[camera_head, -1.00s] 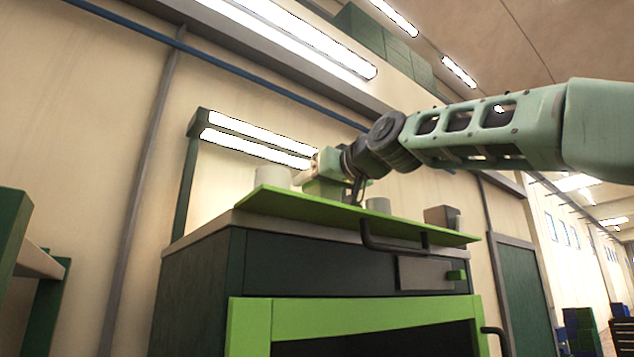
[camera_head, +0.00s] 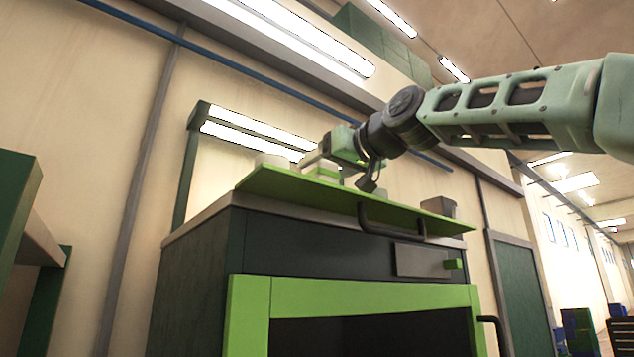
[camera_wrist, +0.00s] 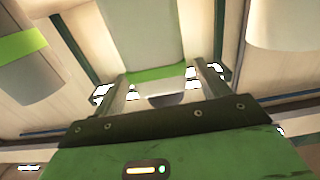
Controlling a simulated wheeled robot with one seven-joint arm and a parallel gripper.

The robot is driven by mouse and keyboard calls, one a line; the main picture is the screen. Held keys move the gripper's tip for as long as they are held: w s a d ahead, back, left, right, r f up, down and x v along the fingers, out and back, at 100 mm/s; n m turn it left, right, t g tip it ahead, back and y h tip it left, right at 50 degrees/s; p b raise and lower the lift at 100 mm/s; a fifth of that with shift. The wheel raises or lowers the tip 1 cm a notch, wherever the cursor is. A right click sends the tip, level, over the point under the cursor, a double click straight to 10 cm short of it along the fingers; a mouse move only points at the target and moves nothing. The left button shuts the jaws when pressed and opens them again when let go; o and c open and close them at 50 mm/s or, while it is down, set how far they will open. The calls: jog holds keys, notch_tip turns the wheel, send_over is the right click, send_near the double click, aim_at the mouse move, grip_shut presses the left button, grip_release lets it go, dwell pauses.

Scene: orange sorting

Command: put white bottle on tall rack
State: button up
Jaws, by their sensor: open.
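A white bottle with a green band (camera_head: 327,173) stands on the bright green panel (camera_head: 300,190) on top of the dark cabinet. My gripper (camera_head: 316,160) is at it, reaching in from the right with the arm tilted down. In the wrist view the open fingers (camera_wrist: 160,82) lie on either side of a white bottle with a green band (camera_wrist: 150,35), with gaps beside it. Whether they touch it cannot be told. I cannot tell for sure which thing is the tall rack; a dark green shelf frame (camera_head: 14,205) stands at the left edge of the head view.
The wrist view shows another green-banded white item (camera_wrist: 20,45) and a white cylinder (camera_wrist: 283,25). A black handle (camera_head: 390,228) sticks out at the panel's front.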

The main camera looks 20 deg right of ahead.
jog(key=b+v, duration=0.3)
jog(key=v, duration=0.5)
jog(key=shift+b, duration=0.3)
jog(key=shift+s, duration=0.1)
